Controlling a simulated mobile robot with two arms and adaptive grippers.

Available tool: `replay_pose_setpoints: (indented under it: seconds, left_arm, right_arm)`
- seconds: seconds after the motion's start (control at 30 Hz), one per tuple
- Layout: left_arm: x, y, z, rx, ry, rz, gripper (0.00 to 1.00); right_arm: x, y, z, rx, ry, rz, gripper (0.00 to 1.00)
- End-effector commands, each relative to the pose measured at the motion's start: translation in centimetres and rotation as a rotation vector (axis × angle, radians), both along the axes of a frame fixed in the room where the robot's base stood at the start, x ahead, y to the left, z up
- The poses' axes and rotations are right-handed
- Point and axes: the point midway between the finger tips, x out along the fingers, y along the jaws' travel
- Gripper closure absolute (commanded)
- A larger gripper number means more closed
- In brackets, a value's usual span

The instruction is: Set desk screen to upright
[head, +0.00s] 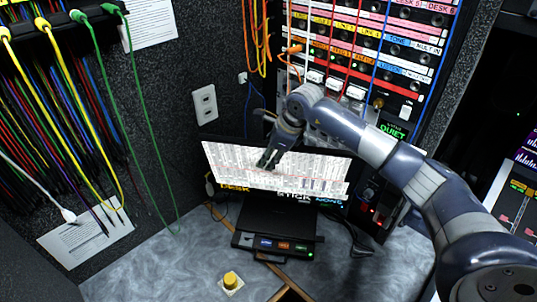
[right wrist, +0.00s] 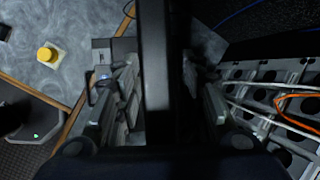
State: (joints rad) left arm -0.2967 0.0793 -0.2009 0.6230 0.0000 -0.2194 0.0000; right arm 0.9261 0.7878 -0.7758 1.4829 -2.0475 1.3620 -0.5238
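The desk screen (head: 325,172) is a wide, thin black-framed monitor with a white grid of text, standing at the back of the desk in the head view. Its face looks tilted back. My right gripper (head: 268,159) reaches down over its top edge, left of the middle. In the right wrist view, the screen's edge (right wrist: 154,70) runs between the two fingers of this gripper (right wrist: 160,85). The fingers stand apart, one on each side; firm contact cannot be made out. The finger behind the screen is hidden in the head view. My left gripper is not in view.
A black device with lit buttons (head: 275,245) sits before the screen. A yellow button (head: 232,281) is on the grey desk (head: 165,270). A patch panel with cables (head: 385,45) rises behind; hanging cables (head: 75,120) line the left wall. The desk's front left is mostly clear.

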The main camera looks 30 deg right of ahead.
Motion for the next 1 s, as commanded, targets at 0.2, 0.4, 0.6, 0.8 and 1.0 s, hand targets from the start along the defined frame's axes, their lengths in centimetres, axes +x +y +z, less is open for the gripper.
replay_pose_setpoints:
  seconds: [0.2, 0.4, 0.6, 0.8, 1.0]
  left_arm:
    - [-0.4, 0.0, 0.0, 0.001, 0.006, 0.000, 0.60]
    - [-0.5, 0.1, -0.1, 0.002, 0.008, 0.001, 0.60]
    - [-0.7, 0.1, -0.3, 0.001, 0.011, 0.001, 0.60]
    - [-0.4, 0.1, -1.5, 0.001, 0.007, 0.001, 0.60]
    - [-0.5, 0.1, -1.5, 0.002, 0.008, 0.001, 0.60]
  right_arm:
    - [0.0, 0.0, 0.0, 0.001, -0.001, 0.000, 1.00]
    - [0.1, -0.1, 0.1, 0.007, 0.007, -0.001, 1.00]
    - [1.0, -0.6, 0.7, 0.054, 0.067, -0.006, 1.00]
    - [2.4, -1.7, 0.9, 0.065, 0.079, -0.005, 1.00]
    - [2.9, -2.1, 1.3, 0.061, 0.072, -0.003, 1.00]
